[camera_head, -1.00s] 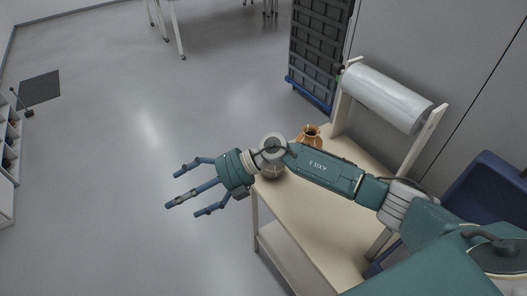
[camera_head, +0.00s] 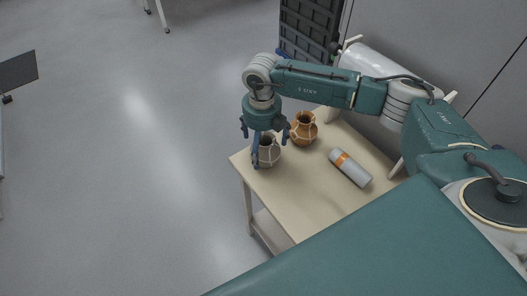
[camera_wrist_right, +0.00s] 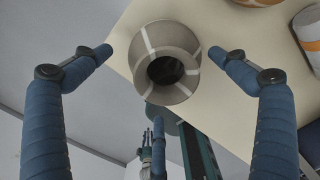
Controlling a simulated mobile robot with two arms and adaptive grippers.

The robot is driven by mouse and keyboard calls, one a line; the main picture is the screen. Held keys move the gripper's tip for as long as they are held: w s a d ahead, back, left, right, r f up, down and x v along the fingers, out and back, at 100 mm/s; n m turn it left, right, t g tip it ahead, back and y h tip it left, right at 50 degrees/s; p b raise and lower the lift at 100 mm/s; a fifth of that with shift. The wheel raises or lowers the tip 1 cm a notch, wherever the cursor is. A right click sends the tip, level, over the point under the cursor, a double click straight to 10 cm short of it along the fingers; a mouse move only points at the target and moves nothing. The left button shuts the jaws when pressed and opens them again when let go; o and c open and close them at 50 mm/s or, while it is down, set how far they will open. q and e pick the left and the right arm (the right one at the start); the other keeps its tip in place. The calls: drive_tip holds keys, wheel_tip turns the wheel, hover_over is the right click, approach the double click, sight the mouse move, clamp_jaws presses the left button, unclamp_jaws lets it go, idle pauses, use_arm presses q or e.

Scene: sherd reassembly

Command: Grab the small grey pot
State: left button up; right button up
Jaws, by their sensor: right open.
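The small grey pot (camera_head: 269,154) stands on the near left end of the table in the head view, with pale lines on its wall. In the right wrist view the grey pot (camera_wrist_right: 165,40) shows its dark mouth between my fingers. My right gripper (camera_head: 263,140) points down over the pot with its fingers spread. In the wrist view its two side fingertips (camera_wrist_right: 159,52) are on either side of the pot, with gaps, and a third finger is below. I cannot tell how low the fingertips reach along the pot.
An orange-brown two-handled pot (camera_head: 303,128) stands close to the right of the grey pot. A grey cylinder with an orange band (camera_head: 350,168) lies farther right on the pale table (camera_head: 300,195). A large white roll (camera_head: 372,64) is behind. The table's front middle is clear.

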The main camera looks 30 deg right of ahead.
drive_tip(key=shift+s+f, duration=0.1)
drive_tip(key=shift+f, duration=0.25)
drive_tip(key=f, duration=0.1)
drive_tip(key=f+p, duration=0.1)
drive_tip(key=f, duration=0.2)
drive_tip(key=shift+d+p, duration=0.3)
drive_tip(key=shift+p, duration=0.05)
drive_tip(key=shift+f, duration=0.35)
drive_tip(key=c, duration=1.7)
